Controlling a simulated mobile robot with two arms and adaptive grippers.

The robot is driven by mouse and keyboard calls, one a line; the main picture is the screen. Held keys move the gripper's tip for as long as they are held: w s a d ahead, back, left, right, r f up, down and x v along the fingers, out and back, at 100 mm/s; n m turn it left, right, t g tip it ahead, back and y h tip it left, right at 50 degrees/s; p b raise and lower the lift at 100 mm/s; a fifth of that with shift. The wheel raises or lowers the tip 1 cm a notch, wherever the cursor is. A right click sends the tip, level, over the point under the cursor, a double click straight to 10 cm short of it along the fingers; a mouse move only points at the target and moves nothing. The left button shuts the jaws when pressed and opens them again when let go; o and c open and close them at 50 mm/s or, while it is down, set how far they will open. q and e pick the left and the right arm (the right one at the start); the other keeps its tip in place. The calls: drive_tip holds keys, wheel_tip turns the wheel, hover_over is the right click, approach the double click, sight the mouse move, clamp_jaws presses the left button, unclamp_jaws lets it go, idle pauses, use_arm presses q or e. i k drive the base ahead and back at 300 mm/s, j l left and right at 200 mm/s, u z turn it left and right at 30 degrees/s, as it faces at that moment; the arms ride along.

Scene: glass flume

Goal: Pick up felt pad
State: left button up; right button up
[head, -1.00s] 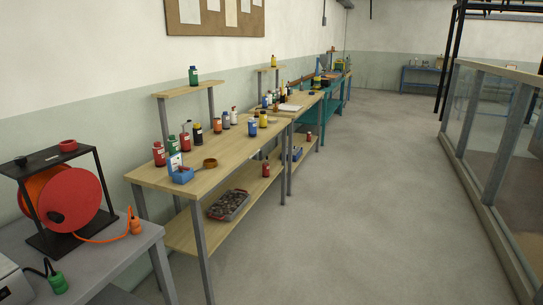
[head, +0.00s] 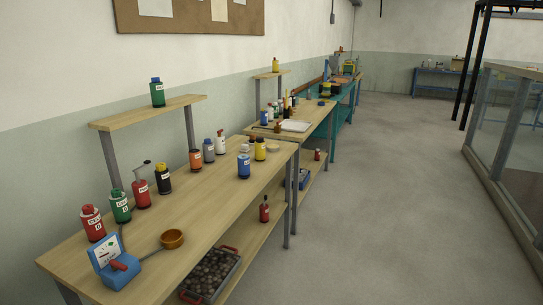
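I cannot make out a felt pad for certain in the head view. A small round tan piece (head: 273,148) lies at the far end of the near wooden workbench (head: 215,205), beside a yellow bottle; it is too small to tell what it is. Neither of my grippers is in view.
Several bottles stand on the near bench, with a blue gauge box (head: 115,262) and a copper ladle (head: 172,239) in front. A crate of stones (head: 211,273) sits on its lower shelf. A second bench holds a white tray (head: 295,126). The grey floor (head: 390,210) to the right is clear.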

sight(245, 148)
drive_tip(key=i+u, duration=0.15)
drive_tip(key=i, duration=0.35)
drive_tip(key=i+l+u, duration=0.15)
drive_tip(key=i, duration=0.35)
drive_tip(key=i+l+u, duration=0.1)
drive_tip(key=u, duration=0.35)
drive_tip(key=i+l+u, duration=0.15)
drive_tip(key=u, duration=0.3)
drive_tip(key=i+l+u, duration=0.15)
drive_tip(key=l, duration=0.3)
drive_tip(key=i+l+u, duration=0.15)
drive_tip(key=l, duration=0.25)
drive_tip(key=i+l+u, duration=0.1)
drive_tip(key=l, duration=0.4)
drive_tip(key=i+l+u, duration=0.15)
drive_tip(key=l, duration=0.3)
drive_tip(key=l+u, duration=0.15)
drive_tip(key=l, duration=0.3)
drive_tip(key=i, duration=0.05)
